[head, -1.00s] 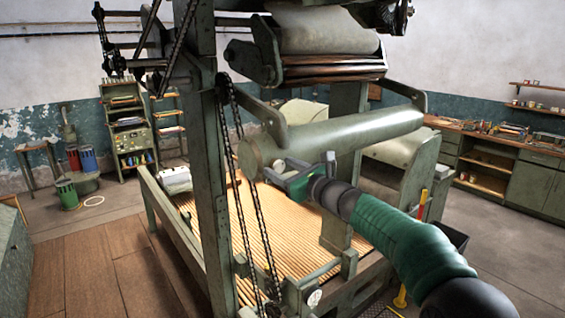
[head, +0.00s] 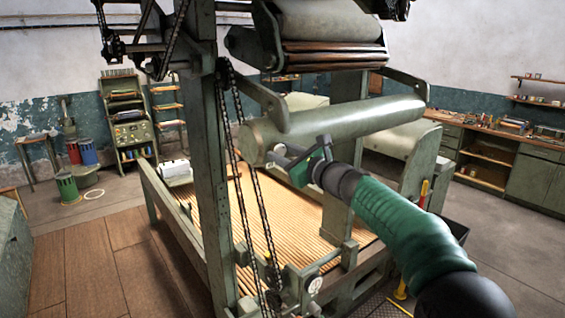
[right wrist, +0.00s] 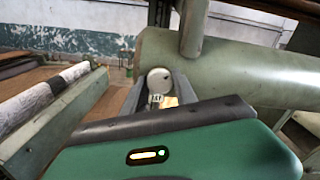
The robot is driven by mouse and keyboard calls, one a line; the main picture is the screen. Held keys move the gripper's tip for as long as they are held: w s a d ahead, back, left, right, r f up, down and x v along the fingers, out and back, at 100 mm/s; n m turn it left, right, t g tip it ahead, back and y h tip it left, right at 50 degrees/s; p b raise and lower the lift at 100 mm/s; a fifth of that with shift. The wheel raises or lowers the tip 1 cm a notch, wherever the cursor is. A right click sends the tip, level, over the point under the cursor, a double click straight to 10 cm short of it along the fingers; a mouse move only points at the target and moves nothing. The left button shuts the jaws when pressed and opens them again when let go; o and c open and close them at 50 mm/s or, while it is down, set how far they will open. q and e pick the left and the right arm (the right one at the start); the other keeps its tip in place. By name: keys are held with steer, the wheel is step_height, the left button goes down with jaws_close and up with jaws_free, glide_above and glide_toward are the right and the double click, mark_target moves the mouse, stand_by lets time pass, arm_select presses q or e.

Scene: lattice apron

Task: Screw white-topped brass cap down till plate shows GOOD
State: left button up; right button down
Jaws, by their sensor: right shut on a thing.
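The white-topped cap (right wrist: 158,79) shows as a round pale disc near the end of the green roller (right wrist: 215,65) in the right wrist view. My right gripper (head: 282,155) reaches the near end of the roller (head: 340,125) in the head view. In the right wrist view its grey fingers lie on both sides of the cap, and it is shut on it. A small pale, marked patch and a yellowish patch show just below the disc; I cannot read any word there. The cap's threads are hidden. My left gripper is not in view.
A green machine post (head: 203,150) with hanging chains (head: 255,200) stands left of my right gripper. A slatted wooden bed (head: 265,250) lies below the roller. A workbench (head: 500,150) runs along the right wall. The wooden floor at left is open.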

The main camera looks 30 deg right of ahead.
steer(key=shift+f+n+b, duration=0.3)
steer(key=shift+n, duration=0.1)
steer(key=shift+r, duration=0.25)
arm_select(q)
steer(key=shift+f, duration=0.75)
arm_select(e)
steer(key=c, duration=1)
jaws_free()
steer(key=shift+o, duration=0.2)
